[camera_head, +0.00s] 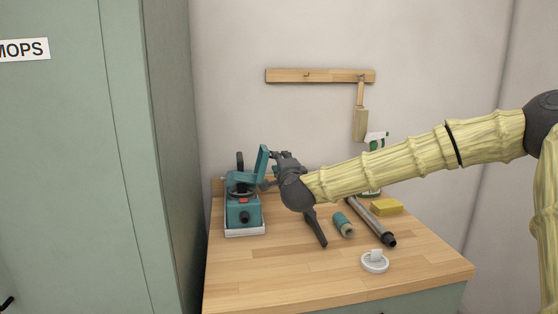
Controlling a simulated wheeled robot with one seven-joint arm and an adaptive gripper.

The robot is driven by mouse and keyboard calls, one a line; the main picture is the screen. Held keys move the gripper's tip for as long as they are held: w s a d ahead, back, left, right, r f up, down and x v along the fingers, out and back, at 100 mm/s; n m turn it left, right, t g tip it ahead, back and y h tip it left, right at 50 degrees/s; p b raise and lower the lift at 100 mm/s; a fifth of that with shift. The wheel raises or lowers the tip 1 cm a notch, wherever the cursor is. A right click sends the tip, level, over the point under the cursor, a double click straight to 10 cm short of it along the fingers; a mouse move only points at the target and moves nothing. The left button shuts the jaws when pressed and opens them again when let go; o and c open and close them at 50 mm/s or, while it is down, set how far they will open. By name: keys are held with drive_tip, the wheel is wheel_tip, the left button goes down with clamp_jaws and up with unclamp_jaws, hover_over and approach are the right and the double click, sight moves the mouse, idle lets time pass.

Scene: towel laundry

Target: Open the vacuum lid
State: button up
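The vacuum (243,205) is a small teal and dark grey unit with a red button on its front, standing at the left of the wooden worktop. Its teal lid (262,160) stands raised, tilted up at the right side of the body, and the dark inside shows beneath. My gripper (276,160) is dark grey and right beside the lid, on its right. Its fingers are small and overlap one another, so I cannot tell whether they touch the lid or how far apart they are.
On the worktop (290,275) lie a dark nozzle (317,230), a teal cylinder (343,225), a metal tube (370,221), a yellow sponge (387,207) and a white round part (375,261). A spray bottle (376,142) stands behind my arm. A green cabinet (70,170) stands left.

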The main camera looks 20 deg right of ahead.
drive_tip(key=s+a, duration=0.1)
drive_tip(key=s, duration=0.6)
idle(0.4)
